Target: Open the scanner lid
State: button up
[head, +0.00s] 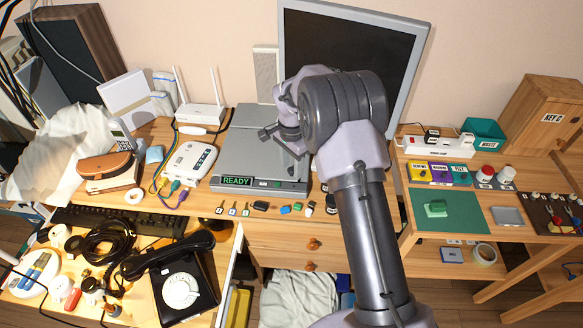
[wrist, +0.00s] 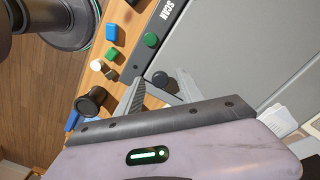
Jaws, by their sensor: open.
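The grey scanner (head: 245,158) stands on the desk with a READY display (head: 237,181) on its front face. Its lid (head: 240,135) looks shut and flat; my arm hides part of its right side. In the wrist view the lid (wrist: 235,45) fills the upper right, beside a dark front strip with SCAN lettering, a green button (wrist: 153,41) and a dark round knob (wrist: 160,78). My gripper (head: 268,134) is over the lid in the head view. In the wrist view my gripper (wrist: 158,84) is open, its fingertips near the dark knob; contact cannot be told.
A monitor (head: 395,55) stands behind my arm. A white router (head: 202,115) and a white box with cables (head: 190,160) are left of the scanner. Several small coloured pieces (head: 285,209) lie along the desk's front edge. A black dial phone (head: 183,290) is at the lower left.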

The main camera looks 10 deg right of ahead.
jog(key=shift+c, duration=0.3)
grip_shut()
dwell(1.1)
